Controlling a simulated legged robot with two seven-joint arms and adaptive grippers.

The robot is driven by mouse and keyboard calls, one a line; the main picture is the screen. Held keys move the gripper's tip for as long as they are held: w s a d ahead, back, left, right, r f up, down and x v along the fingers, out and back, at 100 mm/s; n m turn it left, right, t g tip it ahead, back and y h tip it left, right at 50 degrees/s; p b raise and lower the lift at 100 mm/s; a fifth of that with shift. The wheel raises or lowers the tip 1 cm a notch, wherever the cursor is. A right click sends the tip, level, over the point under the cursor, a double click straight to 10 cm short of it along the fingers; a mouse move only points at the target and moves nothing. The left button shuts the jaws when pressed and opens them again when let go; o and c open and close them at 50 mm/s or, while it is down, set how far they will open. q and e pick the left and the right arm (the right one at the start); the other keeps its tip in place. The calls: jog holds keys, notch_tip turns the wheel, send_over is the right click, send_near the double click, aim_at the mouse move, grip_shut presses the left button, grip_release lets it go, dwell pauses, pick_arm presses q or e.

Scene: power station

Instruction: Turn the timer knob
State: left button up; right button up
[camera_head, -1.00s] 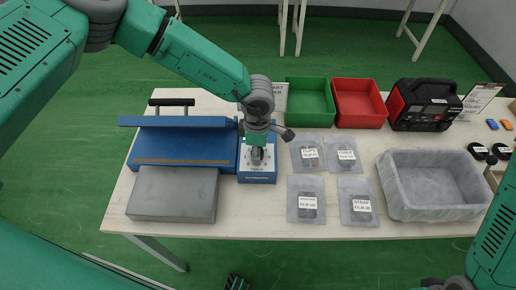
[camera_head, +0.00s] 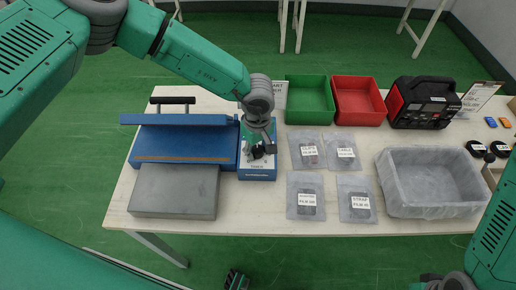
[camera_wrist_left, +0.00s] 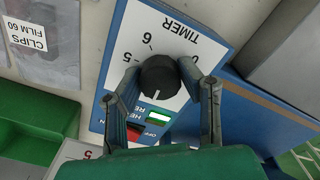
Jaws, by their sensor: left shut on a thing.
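The timer knob (camera_wrist_left: 160,78) is a round black knob with a white pointer line, on a white panel marked TIMER with numbers around the dial. The panel is on a blue box (camera_head: 257,174) at the right end of the sealer. My left gripper (camera_head: 256,152) reaches down over this panel and mostly hides the knob in the head view. In the left wrist view, its two grey fingers (camera_wrist_left: 164,85) are on either side of the knob, shut on it. A green-lit switch and a red switch show below the knob. My right gripper's fingers are not seen.
The blue sealer (camera_head: 185,143) with a grey plate (camera_head: 174,192) stands to the left. Several labelled film bags lie to the right, with a grey bin (camera_head: 431,183) beyond. A green tray (camera_head: 309,99), a red tray (camera_head: 358,101) and a black-red device (camera_head: 422,103) stand behind.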

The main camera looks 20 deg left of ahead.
aim_at(258, 148)
pick_arm(q)
jog(key=shift+w+r+m, duration=0.1)
jog(key=shift+w+m, duration=0.1)
jog(key=shift+m, duration=0.2)
jog(key=o, duration=1.1)
jog(key=shift+c, duration=0.2)
jog(key=shift+o, duration=0.3)
jog(key=shift+r, duration=0.2)
notch_tip(258, 148, up, 11)
jog(key=shift+r, duration=0.15)
